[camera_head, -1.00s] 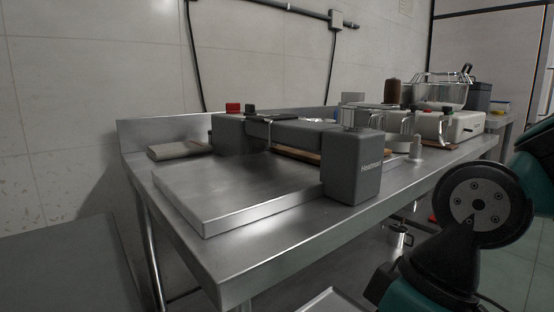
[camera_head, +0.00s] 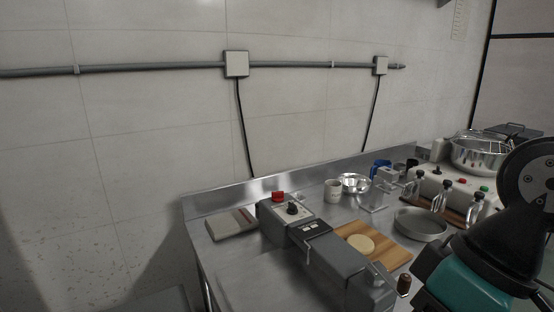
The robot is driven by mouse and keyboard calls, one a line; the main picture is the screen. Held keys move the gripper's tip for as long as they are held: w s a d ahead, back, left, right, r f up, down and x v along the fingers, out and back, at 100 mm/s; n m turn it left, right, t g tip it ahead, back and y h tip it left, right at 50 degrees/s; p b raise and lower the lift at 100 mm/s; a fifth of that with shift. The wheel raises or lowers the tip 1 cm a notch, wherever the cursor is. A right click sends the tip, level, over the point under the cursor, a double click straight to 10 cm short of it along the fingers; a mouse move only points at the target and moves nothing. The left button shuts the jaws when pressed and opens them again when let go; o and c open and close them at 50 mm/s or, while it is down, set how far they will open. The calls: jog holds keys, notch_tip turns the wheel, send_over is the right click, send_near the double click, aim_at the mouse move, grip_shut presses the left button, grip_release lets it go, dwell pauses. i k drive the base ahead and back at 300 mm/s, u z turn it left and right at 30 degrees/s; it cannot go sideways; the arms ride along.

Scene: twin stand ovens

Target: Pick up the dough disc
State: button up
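The dough disc (camera_head: 360,245) is a pale, flat round piece. It lies on a wooden board (camera_head: 387,254) on the steel table, just right of a grey machine (camera_head: 322,249) with a red button. My gripper is not in view. Only teal and black links of my arm show at the lower right, apart from the dough.
A round metal pan (camera_head: 420,224) stands right of the board, with several dark-capped bottles beyond it. A white mug (camera_head: 333,191) and a steel bowl (camera_head: 354,183) stand behind. A folded cloth or pad (camera_head: 232,223) lies at the left. The wall (camera_head: 130,130) rises behind the table.

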aim_at(362, 244)
jog(key=z, duration=1.45)
jog(key=i, duration=0.85)
jog(key=u, duration=2.35)
